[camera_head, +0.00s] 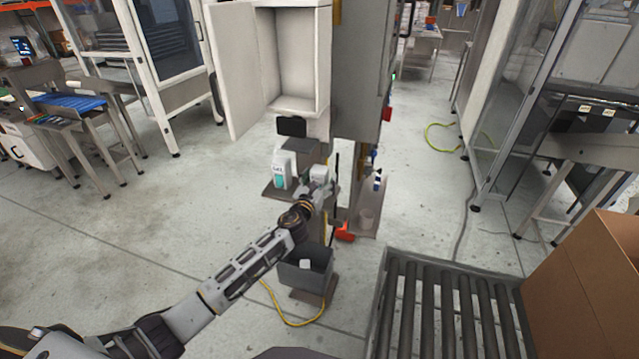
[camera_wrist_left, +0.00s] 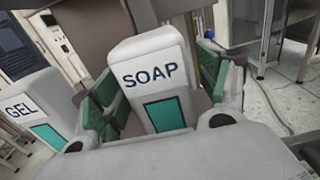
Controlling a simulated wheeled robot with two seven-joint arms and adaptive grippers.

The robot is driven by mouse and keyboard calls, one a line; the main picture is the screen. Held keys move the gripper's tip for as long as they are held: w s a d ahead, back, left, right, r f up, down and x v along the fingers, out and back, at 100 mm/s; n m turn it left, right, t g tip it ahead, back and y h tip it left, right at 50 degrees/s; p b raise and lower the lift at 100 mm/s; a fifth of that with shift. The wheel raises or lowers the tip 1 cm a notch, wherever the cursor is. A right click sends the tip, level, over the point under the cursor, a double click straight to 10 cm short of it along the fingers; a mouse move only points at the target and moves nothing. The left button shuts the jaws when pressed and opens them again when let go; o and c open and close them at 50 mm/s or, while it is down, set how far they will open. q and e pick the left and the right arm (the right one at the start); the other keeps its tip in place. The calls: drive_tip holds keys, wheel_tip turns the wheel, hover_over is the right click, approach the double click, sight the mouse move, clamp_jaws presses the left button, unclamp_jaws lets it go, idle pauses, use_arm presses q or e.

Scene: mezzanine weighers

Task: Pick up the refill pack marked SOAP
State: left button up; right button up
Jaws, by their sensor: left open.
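The refill pack marked SOAP (camera_wrist_left: 150,78) is white with a dark label and a teal panel. It stands between the green-padded fingers of my left gripper (camera_wrist_left: 156,92) in the left wrist view. The left gripper is open around it, one finger on each side; I cannot tell whether either pad touches. In the head view the left gripper (camera_head: 322,186) is at the small shelf (camera_head: 268,191), and its hand hides much of the SOAP pack. A similar white pack marked GEL (camera_wrist_left: 32,112) stands to the left; it also shows in the head view (camera_head: 281,166). My right gripper is out of view.
An open white cabinet (camera_head: 293,60) stands above the shelf, beside a grey column (camera_head: 358,70). A dark bin (camera_head: 306,268) is below the left arm. A roller conveyor (camera_head: 445,310) and a cardboard box (camera_head: 590,285) fill the lower right.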

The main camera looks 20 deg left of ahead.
use_arm(q)
drive_tip(key=shift+c, duration=0.3)
drive_tip(key=c, duration=1.3)
drive_tip(key=shift+o, duration=0.2)
drive_tip(key=shift+r, duration=0.15)
